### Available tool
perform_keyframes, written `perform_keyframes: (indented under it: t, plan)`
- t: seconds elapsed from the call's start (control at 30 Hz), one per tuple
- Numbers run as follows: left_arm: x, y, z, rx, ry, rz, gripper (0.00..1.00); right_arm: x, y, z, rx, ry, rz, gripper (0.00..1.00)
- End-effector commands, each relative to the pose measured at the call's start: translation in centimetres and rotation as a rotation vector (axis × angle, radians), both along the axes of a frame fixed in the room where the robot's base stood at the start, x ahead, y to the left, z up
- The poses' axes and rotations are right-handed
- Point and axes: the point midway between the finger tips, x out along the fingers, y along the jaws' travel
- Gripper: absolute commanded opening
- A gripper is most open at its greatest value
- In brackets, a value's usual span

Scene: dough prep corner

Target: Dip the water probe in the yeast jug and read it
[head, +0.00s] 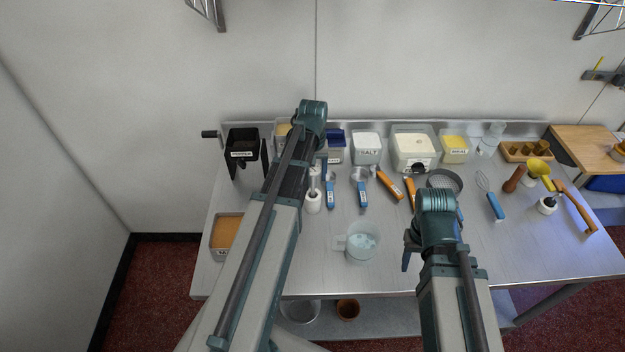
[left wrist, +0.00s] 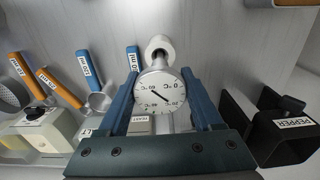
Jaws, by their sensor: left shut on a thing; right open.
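The water probe (left wrist: 160,90), with a round white dial and a dark needle, sits between the blue fingers of my left gripper (left wrist: 160,100). The gripper is shut on it, with the dial facing the wrist camera; I cannot read a sure value. A white holder (head: 313,203) stands just below the probe, and shows beyond the dial in the left wrist view (left wrist: 159,46). I cannot tell whether the stem is still in it. The yeast jug (head: 363,242), clear with pale bluish contents, stands to the right and nearer, handle to the left. My right gripper (head: 408,258) is open beside it.
Blue scoops (head: 330,193) and orange-handled tools (head: 389,186) lie behind the jug. A salt tub (head: 367,149) and other tubs line the wall. A black pepper box (head: 242,152) stands at the back left. The steel table (head: 325,262) is bare around the jug.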

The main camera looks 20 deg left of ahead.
Motion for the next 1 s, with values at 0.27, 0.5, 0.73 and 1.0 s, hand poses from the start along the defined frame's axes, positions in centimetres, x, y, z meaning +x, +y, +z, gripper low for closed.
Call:
perform_keyframes:
  t: [0.27, 0.5, 0.73, 1.0]
  plan:
    - [0.0, 0.0, 0.0, 0.000, 0.000, 0.000, 0.00, 0.0, 0.0, 0.0, 0.000, 0.000, 0.000, 0.51]
    - [0.0, 0.0, 0.2, 0.000, 0.000, 0.000, 0.00, 0.0, 0.0, 0.2, 0.000, 0.000, 0.000, 0.51]
    - [0.0, 0.0, 1.7, 0.000, 0.000, 0.000, 0.00, 0.0, 0.0, 1.7, 0.000, 0.000, 0.000, 0.51]
    - [0.0, 0.0, 3.5, 0.000, 0.000, 0.000, 0.00, 0.0, 0.0, 3.5, 0.000, 0.000, 0.000, 0.51]
